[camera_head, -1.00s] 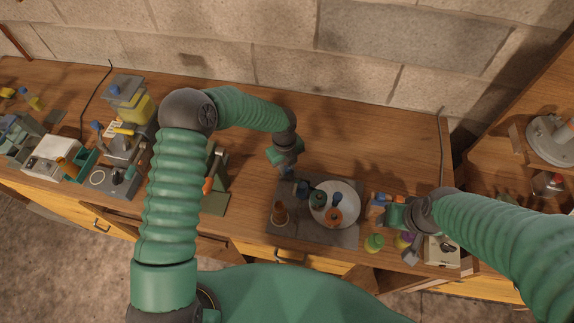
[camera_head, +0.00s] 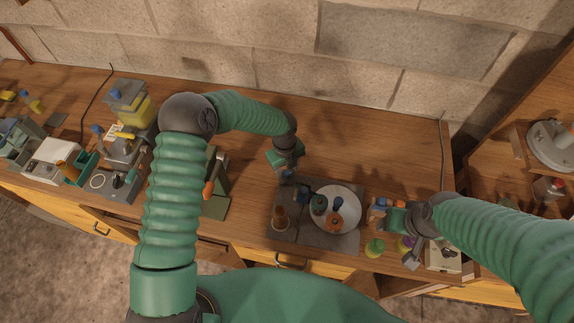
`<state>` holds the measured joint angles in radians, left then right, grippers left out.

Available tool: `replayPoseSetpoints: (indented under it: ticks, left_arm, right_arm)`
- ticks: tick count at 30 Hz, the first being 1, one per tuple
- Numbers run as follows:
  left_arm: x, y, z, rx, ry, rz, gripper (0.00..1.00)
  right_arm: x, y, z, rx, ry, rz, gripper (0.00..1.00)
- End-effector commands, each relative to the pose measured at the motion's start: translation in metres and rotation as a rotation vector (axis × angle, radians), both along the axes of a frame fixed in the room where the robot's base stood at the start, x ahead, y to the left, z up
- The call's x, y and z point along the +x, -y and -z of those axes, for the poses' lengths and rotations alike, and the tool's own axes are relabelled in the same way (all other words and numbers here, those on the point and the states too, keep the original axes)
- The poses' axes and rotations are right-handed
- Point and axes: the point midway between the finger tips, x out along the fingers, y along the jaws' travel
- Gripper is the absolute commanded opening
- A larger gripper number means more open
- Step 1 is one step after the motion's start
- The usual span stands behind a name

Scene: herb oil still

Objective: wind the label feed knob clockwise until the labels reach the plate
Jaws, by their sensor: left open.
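My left gripper (camera_head: 288,174) is open and points down at the back edge of a dark grey slab (camera_head: 282,238). The slab carries a pale round disc (camera_head: 345,196). A small dark blue knob-like part (camera_head: 304,191) stands just to the right of the gripper and in front of it. Green, orange and blue pieces sit on the disc. I cannot tell which part is the label feed knob, and no labels are readable. My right gripper (camera_head: 382,214) is right of the slab among small coloured items; its fingers are too small and covered to read.
A green stand with an orange handle (camera_head: 209,188) is left of the slab, partly behind my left arm. A yellow-and-grey machine (camera_head: 130,105) and a white box (camera_head: 52,160) stand further left. A green bottle (camera_head: 375,248) is at the front right. The bench behind the slab is clear.

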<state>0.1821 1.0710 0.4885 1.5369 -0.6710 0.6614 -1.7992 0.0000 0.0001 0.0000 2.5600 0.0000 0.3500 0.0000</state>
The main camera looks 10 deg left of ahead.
Motion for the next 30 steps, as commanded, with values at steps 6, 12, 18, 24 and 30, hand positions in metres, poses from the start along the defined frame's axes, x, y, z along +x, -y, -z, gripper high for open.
replayPoseSetpoints:
  ticks: [6, 12, 18, 24, 30]
  left_arm:
    - [0.001, -0.002, -0.033, 0.0, 0.005, -0.002, 0.46]
    - [0.0, -0.005, -0.092, 0.001, 0.006, -0.002, 0.46]
    - [-0.001, -0.006, -0.143, 0.0, 0.004, -0.001, 0.46]
    - [-0.002, -0.007, -0.165, -0.001, 0.0, -0.001, 0.46]
    - [-0.003, -0.007, -0.166, -0.001, -0.001, 0.0, 0.46]
  right_arm:
    - [0.0, 0.0, 0.008, 0.0, 0.0, 0.0, 0.61]
    - [0.0, 0.0, 0.018, 0.0, 0.0, 0.0, 0.61]
    - [0.0, 0.0, 0.023, 0.0, 0.0, 0.0, 0.61]
    - [0.0, 0.0, 0.025, 0.0, 0.0, 0.0, 0.61]
    - [0.0, 0.0, 0.024, 0.0, 0.0, 0.0, 0.61]
